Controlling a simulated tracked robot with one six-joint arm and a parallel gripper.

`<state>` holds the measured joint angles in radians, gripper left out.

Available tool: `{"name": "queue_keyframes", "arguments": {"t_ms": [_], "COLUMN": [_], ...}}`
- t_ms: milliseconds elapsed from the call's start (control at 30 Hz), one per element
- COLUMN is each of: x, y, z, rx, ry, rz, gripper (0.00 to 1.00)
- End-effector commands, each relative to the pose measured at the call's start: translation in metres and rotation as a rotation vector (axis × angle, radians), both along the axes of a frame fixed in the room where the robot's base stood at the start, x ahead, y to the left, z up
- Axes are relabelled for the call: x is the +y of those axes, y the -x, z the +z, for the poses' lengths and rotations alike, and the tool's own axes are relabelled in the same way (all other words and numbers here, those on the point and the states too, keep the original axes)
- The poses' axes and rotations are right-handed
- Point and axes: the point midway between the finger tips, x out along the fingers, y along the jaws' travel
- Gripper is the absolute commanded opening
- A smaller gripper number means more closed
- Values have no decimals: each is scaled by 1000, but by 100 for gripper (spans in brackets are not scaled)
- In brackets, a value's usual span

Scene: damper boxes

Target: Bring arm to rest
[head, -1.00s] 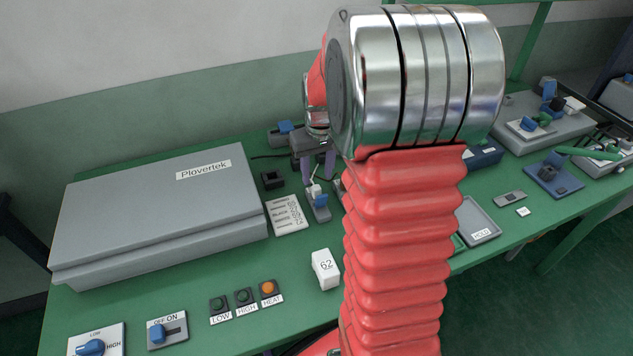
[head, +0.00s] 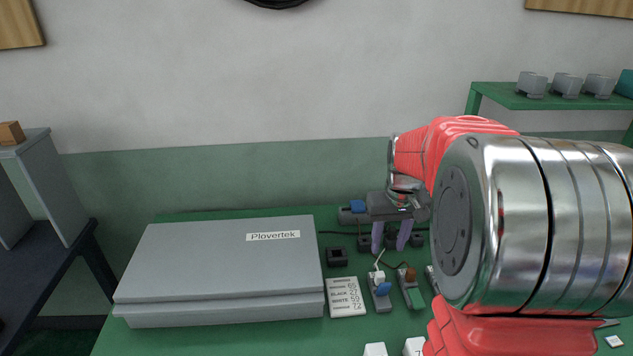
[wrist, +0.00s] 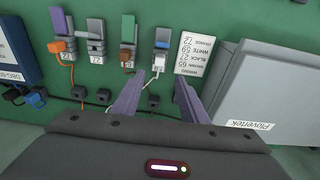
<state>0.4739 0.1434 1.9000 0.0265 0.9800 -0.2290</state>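My arm reaches over the green bench from the right in the head view. My gripper (head: 390,246) hangs above the bench behind the damper boxes, its two purple fingers apart and empty. In the wrist view my gripper (wrist: 155,82) is also open. Just beyond its fingertips is a damper box with a blue lever (wrist: 162,44) and a white plug (wrist: 157,70) with a wire. That blue-lever box (head: 382,290) stands in front of the fingers in the head view.
A large grey case marked Plovertek (head: 222,262) lies left of my gripper. A printed label card (head: 346,297) lies between case and boxes. A green shelf (head: 520,100) stands at back right.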

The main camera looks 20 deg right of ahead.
Motion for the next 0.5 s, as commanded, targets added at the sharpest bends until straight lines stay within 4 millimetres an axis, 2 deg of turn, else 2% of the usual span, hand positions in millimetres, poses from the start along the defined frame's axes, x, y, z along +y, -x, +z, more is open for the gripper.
{"name": "queue_keyframes", "arguments": {"t_ms": [200,333,500], "x": [0,7,30], "y": [-1,16,38], "z": [-1,-16,-12], "rx": [-4,23,17], "ry": [-1,-16,-13], "rz": [-26,-63,-81], "gripper": [39,39,39]}}
